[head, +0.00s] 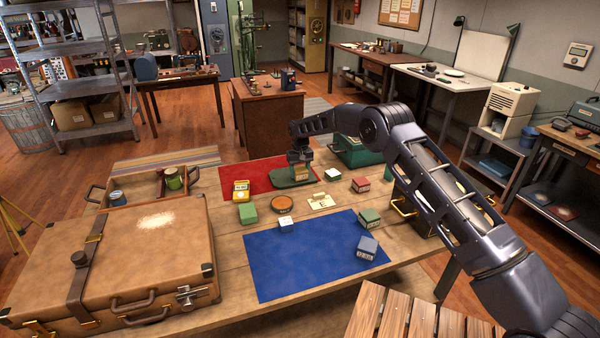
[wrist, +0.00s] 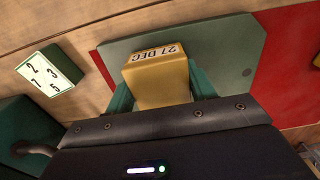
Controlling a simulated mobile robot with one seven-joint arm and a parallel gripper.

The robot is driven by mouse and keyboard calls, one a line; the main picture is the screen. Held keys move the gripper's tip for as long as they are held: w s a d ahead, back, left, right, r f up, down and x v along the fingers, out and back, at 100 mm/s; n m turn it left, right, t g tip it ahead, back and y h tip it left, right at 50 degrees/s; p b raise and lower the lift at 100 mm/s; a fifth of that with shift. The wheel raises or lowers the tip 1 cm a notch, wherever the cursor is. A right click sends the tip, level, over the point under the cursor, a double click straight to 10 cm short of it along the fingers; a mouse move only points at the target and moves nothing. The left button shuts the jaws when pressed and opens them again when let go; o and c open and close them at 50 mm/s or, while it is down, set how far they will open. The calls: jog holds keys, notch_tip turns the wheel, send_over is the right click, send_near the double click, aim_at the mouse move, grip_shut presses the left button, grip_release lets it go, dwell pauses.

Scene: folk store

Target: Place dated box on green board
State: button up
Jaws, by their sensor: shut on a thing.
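The dated box (wrist: 158,80) is yellow, with a white label reading "27 DEC" on top in the wrist view. My gripper (head: 300,165) is shut on it, with a teal finger on either side. In the head view the box (head: 301,174) is low over the green board (head: 285,182). The board (wrist: 226,48) spreads behind and beside the box in the wrist view. I cannot tell whether the box's underside touches the board; my gripper hides its lower part.
The board overlaps the red mat (head: 232,172). A yellow box (head: 241,189), a green-sided box with numbers (head: 332,175) and a red box (head: 360,184) stand nearby. A green case (head: 362,153) is behind on the right. The blue mat (head: 290,262) is mostly bare.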

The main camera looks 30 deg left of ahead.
aim_at(300, 169)
jog(key=o, duration=1)
notch_tip(300, 169, up, 12)
jog(key=shift+r, duration=0.1)
